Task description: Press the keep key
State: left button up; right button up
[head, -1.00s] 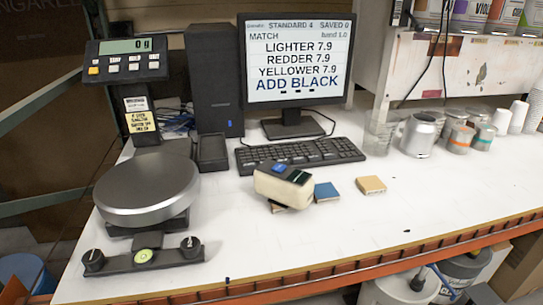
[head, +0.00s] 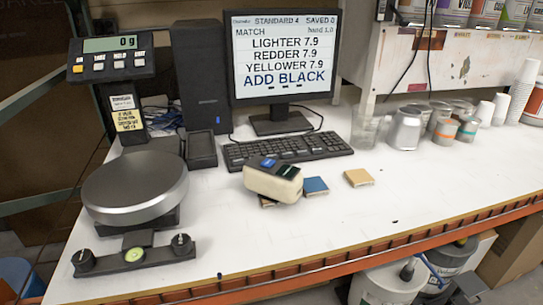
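No key with a readable "keep" label shows. A cream handheld device (head: 272,184) with a blue patch and a dark green patch on top sits on the white bench, resting on or against a small tile. A black keyboard (head: 287,149) lies behind it. The monitor (head: 284,60) reads STANDARD 4, SAVED 0, MATCH, LIGHTER 7.9, REDDER 7.9, YELLOWER 7.9, ADD BLACK. The scale's display head (head: 111,56) reads 0 g and has several small keys, one yellow. Neither of my grippers is in view.
A blue tile (head: 315,186) and a tan tile (head: 358,177) lie right of the device. The round scale pan (head: 135,187) stands left. Metal cans (head: 405,130) and cups stand at the right back. The bench's front (head: 330,236) is mostly clear.

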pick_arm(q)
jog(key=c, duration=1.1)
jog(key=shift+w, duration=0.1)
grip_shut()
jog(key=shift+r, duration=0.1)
